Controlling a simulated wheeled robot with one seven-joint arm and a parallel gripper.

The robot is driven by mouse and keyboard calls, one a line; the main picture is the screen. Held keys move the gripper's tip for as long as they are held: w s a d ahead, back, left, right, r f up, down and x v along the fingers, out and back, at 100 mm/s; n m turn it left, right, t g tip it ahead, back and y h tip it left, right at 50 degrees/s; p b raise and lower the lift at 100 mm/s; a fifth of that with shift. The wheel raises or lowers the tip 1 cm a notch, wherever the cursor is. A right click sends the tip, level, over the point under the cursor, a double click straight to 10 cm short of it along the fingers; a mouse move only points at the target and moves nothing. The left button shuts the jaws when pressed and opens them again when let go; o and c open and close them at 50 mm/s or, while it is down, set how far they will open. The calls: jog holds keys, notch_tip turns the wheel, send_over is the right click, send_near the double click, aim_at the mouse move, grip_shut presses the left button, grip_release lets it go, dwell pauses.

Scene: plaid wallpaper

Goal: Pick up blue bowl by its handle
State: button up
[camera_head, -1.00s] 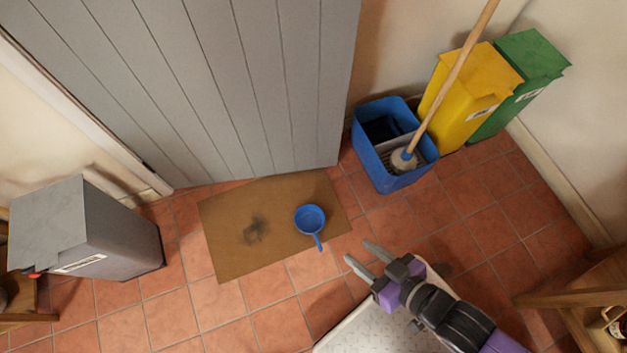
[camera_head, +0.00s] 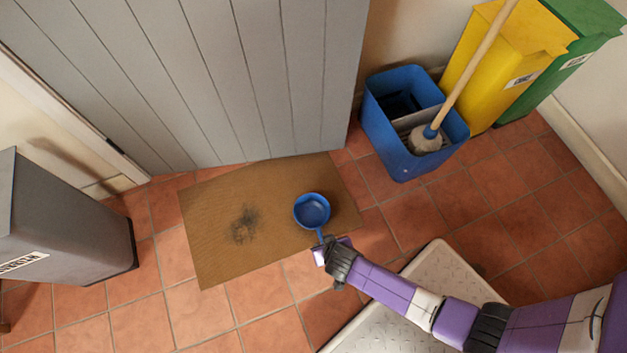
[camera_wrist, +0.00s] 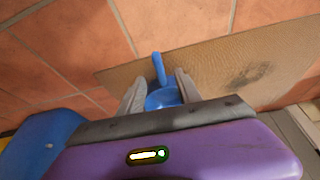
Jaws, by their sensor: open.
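The blue bowl (camera_head: 312,210) sits upright on the brown mat (camera_head: 205,262), near its right end. Its handle (camera_head: 319,236) points toward my gripper (camera_head: 333,258), which hides the handle's end in the head view. In the wrist view the handle (camera_wrist: 158,68) and part of the bowl (camera_wrist: 162,99) show in the gap between the two grey fingers of my gripper (camera_wrist: 160,73). The fingers are apart and nothing is held. The hand hides the rest of the bowl in that view. I cannot tell how high the fingers are above the handle.
A blue mop bucket (camera_head: 405,145) with a mop stands right of the mat, beside yellow (camera_head: 500,65) and green (camera_head: 570,60) bins. A grey bin (camera_head: 70,225) stands at left. A grey door (camera_head: 190,80) is behind the mat.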

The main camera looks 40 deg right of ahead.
jog(key=b+x, duration=0.4)
jog(key=x, duration=0.3)
jog(key=shift+f+b, duration=0.2)
jog(key=shift+b, duration=0.15)
jog(key=shift+r, duration=0.1)
grip_shut()
dwell(1.0)
